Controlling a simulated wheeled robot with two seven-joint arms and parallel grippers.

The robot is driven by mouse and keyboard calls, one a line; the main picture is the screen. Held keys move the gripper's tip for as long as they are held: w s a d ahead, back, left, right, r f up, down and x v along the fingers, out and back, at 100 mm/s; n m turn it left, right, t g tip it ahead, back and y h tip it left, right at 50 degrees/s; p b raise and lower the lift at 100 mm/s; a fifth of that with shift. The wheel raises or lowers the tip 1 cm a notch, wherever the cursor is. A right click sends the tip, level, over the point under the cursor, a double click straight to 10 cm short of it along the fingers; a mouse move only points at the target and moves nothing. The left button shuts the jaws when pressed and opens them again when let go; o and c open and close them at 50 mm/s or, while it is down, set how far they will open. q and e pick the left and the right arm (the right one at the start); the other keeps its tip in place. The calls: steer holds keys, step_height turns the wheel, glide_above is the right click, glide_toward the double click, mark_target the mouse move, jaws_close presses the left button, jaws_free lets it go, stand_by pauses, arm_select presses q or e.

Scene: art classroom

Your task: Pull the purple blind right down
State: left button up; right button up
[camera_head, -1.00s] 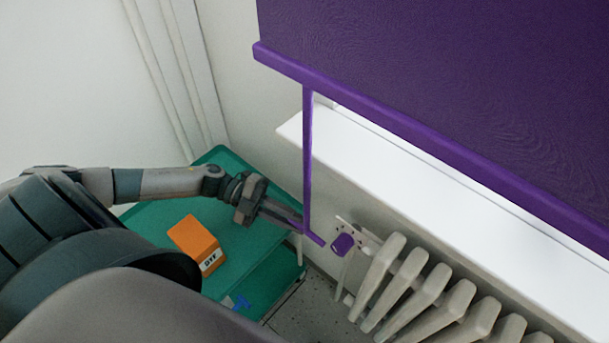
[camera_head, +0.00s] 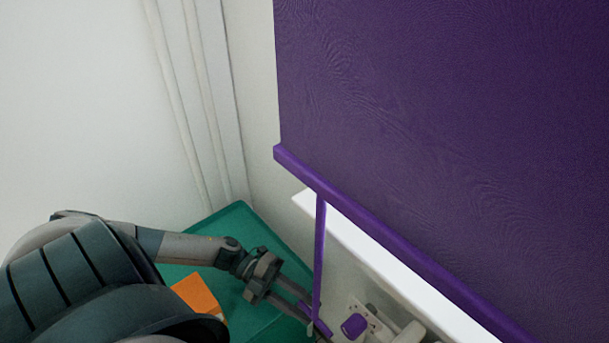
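The purple blind (camera_head: 430,130) hangs at the right, and its thick bottom bar (camera_head: 375,232) is just above the white window sill. A purple pull strap (camera_head: 319,255) hangs from the bar to a short purple crosspiece (camera_head: 322,329). My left gripper (camera_head: 304,312) reaches in from the left, its fingers at the crosspiece at the strap's lower end. The fingers look closed around the crosspiece, though the tips are small and partly hidden. My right gripper is not in view.
A white sill (camera_head: 375,260) runs below the bar. The radiator (camera_head: 408,333) and its purple valve knob (camera_head: 354,325) stand close to my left gripper. A green cabinet (camera_head: 232,222) with an orange box (camera_head: 197,293) is under my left arm.

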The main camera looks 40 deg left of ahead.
arm_select(q)
steer(key=shift+a, duration=0.1)
